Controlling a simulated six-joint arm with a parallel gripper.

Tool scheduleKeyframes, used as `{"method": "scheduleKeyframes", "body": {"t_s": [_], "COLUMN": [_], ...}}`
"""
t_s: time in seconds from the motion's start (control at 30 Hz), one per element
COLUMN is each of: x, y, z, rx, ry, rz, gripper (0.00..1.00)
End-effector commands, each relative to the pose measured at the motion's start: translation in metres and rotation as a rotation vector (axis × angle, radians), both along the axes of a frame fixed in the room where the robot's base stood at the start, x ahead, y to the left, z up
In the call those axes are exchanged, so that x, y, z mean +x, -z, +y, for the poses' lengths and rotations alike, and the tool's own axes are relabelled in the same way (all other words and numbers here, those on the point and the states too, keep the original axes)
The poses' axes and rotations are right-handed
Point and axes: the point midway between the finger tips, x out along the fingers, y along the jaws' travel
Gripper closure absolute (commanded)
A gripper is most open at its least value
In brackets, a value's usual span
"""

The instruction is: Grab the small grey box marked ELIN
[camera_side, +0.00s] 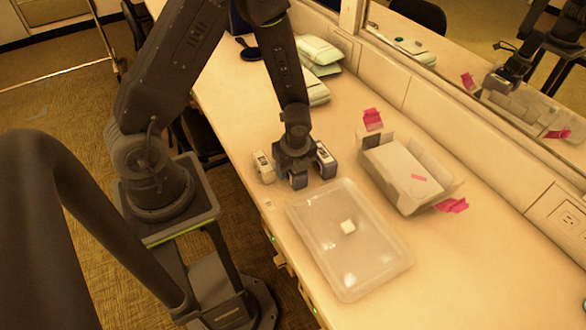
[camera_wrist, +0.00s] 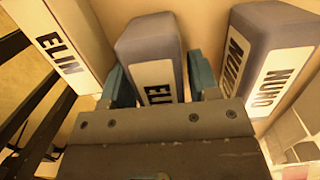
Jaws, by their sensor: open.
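The small grey box marked ELI, its last letter hidden (camera_wrist: 152,45), stands between the two open fingers of my gripper (camera_wrist: 160,82) in the wrist view. The gripper body hides its lower label. In the side view, my gripper (camera_side: 294,160) is low over the bench, with the grey box (camera_side: 298,181) at its front. A cream box marked ELIN (camera_wrist: 62,40) stands to the left; it also shows in the side view (camera_side: 263,167). A grey box marked NUNO (camera_wrist: 262,50) stands to the right, also in the side view (camera_side: 325,160). I cannot tell whether the fingers touch the middle box.
An open carton (camera_side: 437,190) with pink tape is to the right. Pale green packs (camera_side: 320,55) lie behind. A mirror (camera_side: 480,70) runs along the wall.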

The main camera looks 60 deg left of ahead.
Motion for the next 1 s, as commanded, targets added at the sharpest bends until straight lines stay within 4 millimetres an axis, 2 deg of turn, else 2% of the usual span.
{"method": "scheduleKeyframes", "body": {"t_s": [0.17, 0.57, 0.83, 1.0], "x": [0.0, 0.0, 0.0, 0.001], "y": [0.0, 0.0, -0.002, -0.011], "z": [0.0, 0.0, 0.0, 0.0], "rx": [0.0, 0.0, 0.001, 0.002], "ry": [0.0, -0.001, -0.001, -0.002], "rz": [0.0, 0.0, -0.001, -0.003], "gripper": [0.46, 0.83, 0.84, 0.84]}}
